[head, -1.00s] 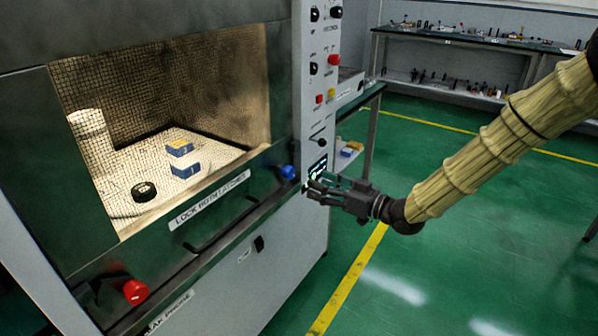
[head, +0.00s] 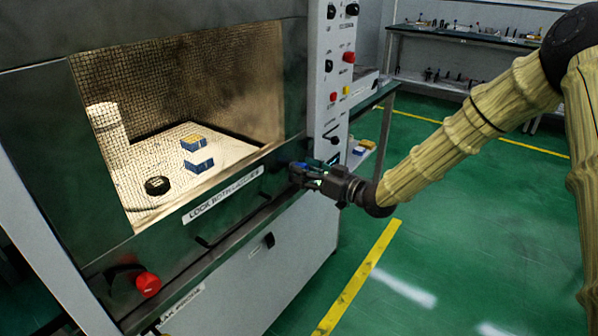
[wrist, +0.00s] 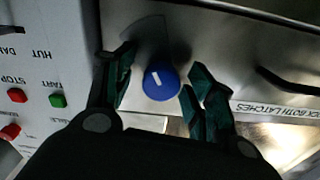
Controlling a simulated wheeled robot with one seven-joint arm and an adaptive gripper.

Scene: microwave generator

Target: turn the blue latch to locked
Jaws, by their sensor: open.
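The blue latch (wrist: 161,83) is a round knob with a white mark on the door's lower right corner. In the wrist view it sits between the two fingers of my gripper (wrist: 158,92), which are open on either side of it with visible gaps. A faint curved marking shows on the panel beside the knob. In the head view my gripper (head: 300,176) is at the door's right edge and mostly hides the blue latch. The red latch (head: 148,284) is at the door's lower left.
The microwave door (head: 110,262) has a mesh window and a label reading about both latches (head: 222,198). A dark handle bar (wrist: 288,82) is near the fingers. Green floor is free to the right.

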